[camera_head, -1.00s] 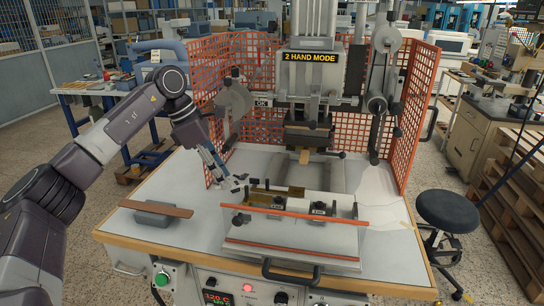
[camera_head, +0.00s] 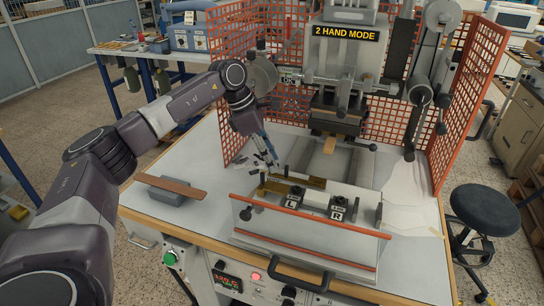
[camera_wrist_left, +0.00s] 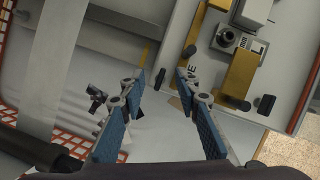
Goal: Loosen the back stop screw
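I cannot tell which is the back stop screw. My left gripper (camera_head: 266,160) points down just behind the fixture's left end. A brass plate (camera_wrist_left: 240,75) and a black knob (camera_wrist_left: 265,104) lie right of the fingers. My right gripper is out of view.
The press head (camera_head: 338,105) stands behind the fixture. Orange mesh guards (camera_head: 470,100) close off both sides. A grey block with a brown strip (camera_head: 175,188) lies on the table at left. An orange-edged guard plate (camera_head: 310,216) runs along the fixture's front.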

